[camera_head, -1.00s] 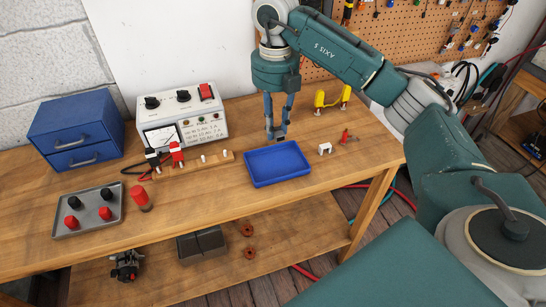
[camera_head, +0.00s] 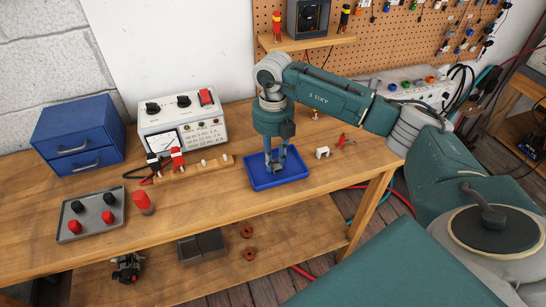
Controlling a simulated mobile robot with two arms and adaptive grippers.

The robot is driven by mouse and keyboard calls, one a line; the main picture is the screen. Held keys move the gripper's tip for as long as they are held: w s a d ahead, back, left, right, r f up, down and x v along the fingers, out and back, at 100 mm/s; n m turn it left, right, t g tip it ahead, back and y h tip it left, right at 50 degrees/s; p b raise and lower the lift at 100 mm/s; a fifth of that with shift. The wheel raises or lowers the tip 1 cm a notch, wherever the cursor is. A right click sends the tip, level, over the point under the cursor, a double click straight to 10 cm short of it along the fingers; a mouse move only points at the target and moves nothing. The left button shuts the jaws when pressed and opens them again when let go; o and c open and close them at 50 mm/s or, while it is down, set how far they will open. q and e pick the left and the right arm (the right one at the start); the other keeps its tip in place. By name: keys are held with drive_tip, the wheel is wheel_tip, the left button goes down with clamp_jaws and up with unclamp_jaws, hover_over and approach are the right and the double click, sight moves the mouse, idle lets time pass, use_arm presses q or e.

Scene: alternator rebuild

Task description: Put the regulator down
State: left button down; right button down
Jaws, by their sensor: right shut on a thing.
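My right gripper (camera_head: 275,166) points straight down over the blue tray (camera_head: 296,180) at the bench's front edge. Its fingers are shut on a small dark piece, probably the regulator, which barely shows between the fingertips. The fingertips are low, at about the tray's rim. I cannot tell whether the piece touches the tray floor. The rest of the tray floor that shows looks empty. My left gripper is not in view.
A small white part (camera_head: 322,153) and a small red-handled thing (camera_head: 342,141) lie right of the tray. A wooden strip (camera_head: 210,168) and a white meter box (camera_head: 183,122) stand left. A grey tray (camera_head: 90,214) with red and black knobs is further left.

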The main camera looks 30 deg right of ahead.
sight(273, 162)
drive_tip(key=shift+f, duration=0.2)
drive_tip(key=c, duration=1.5)
unclamp_jaws()
drive_tip(key=shift+r, duration=0.2)
drive_tip(key=shift+r, duration=0.2)
wheel_tip(273, 162, up, 12)
drive_tip(key=shift+f+b, duration=0.15)
drive_tip(key=shift+b, duration=1.1)
